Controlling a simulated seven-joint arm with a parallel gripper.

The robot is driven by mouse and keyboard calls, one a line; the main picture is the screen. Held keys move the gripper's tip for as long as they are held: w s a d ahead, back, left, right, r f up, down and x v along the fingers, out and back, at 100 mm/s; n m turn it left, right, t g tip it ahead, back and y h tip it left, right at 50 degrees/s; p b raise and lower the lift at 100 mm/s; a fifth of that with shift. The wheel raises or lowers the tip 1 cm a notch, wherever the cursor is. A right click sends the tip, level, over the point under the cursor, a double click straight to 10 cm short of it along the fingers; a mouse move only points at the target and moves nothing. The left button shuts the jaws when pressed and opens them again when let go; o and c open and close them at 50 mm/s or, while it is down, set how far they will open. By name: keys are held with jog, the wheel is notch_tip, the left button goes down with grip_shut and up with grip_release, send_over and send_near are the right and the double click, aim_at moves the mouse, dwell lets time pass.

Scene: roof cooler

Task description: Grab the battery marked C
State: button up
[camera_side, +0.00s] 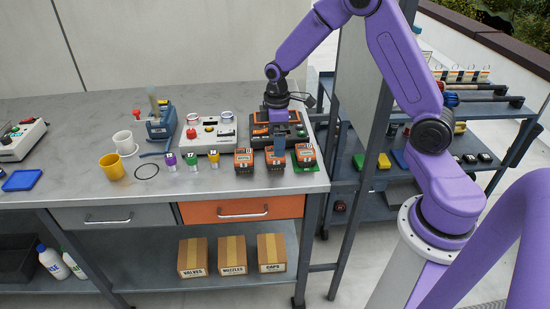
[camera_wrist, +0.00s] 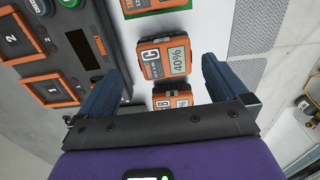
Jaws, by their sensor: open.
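Three orange-and-black batteries stand in a row near the bench's front right. The battery marked C (camera_wrist: 163,58), with a 40% display, is the middle one in the wrist view. It appears to be the middle battery (camera_side: 276,156) in the side view. A battery that seems marked B (camera_wrist: 171,98) is below it, partly hidden by my gripper. Another battery (camera_wrist: 150,4) is above it, cut off by the frame, with green beside it. My gripper (camera_wrist: 160,70) is open and empty, its blue fingers on either side of the view of battery C. I cannot tell whether they touch it.
A dark charger (camera_wrist: 78,48) with orange numbered bays stands close beside the row. Small coloured items (camera_side: 190,160), a yellow cup (camera_side: 111,167) and a white button box (camera_side: 208,133) are to the left. The bench front left is mostly clear.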

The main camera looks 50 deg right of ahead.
jog(key=shift+a+f, duration=0.2)
jog(key=shift+f, duration=1.25)
jog(key=shift+a+f, duration=0.2)
jog(key=shift+f, duration=1.25)
jog(key=c, duration=1.2)
jog(key=shift+r, duration=0.2)
